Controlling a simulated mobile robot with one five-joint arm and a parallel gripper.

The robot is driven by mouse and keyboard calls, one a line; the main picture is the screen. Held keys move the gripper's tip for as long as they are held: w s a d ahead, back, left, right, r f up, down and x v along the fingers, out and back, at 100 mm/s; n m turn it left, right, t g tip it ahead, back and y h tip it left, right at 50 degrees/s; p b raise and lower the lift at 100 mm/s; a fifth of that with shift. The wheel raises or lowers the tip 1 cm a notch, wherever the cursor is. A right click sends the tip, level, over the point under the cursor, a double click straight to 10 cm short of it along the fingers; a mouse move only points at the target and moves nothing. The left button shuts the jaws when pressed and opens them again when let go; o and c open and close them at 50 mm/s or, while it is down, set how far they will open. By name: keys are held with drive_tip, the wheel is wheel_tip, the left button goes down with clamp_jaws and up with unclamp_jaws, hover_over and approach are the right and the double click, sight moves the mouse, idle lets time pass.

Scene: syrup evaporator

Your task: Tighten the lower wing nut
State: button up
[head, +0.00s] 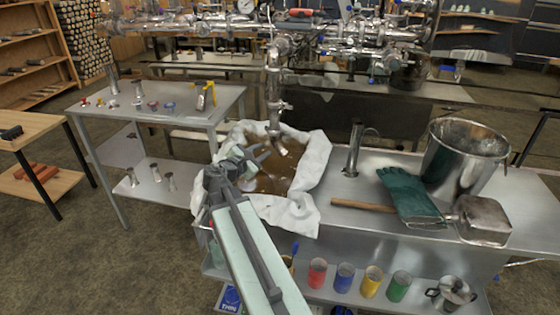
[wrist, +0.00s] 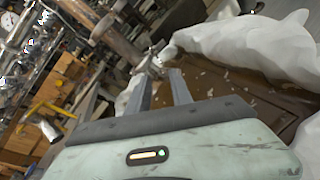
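In the wrist view, a small shiny metal piece (wrist: 152,58), which looks like the lower wing nut, lies at the end of the brown-looking pipe (wrist: 112,38). My gripper (head: 262,153) is beside the spout, above the basin. In the wrist view its fingers (wrist: 162,75) are apart, with the metal piece just beyond their tips. Contact cannot be told.
White cloth (head: 313,160) lines the basin of brown liquid (head: 275,182). A steel bucket (head: 465,155), green glove (head: 408,195) and scoop (head: 482,220) lie on the right counter. A side table (head: 190,93) with small fittings stands left. Coloured cups (head: 344,277) stand on the lower shelf.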

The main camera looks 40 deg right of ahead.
sight(281, 136)
drive_tip(key=w+d+r+n+t+h+b, duration=0.1)
drive_tip(key=d+n, duration=0.3)
drive_tip(key=d, duration=0.7)
drive_tip(key=shift+w+r+h, duration=0.15)
drive_tip(key=shift+w+h, duration=0.45)
clamp_jaws()
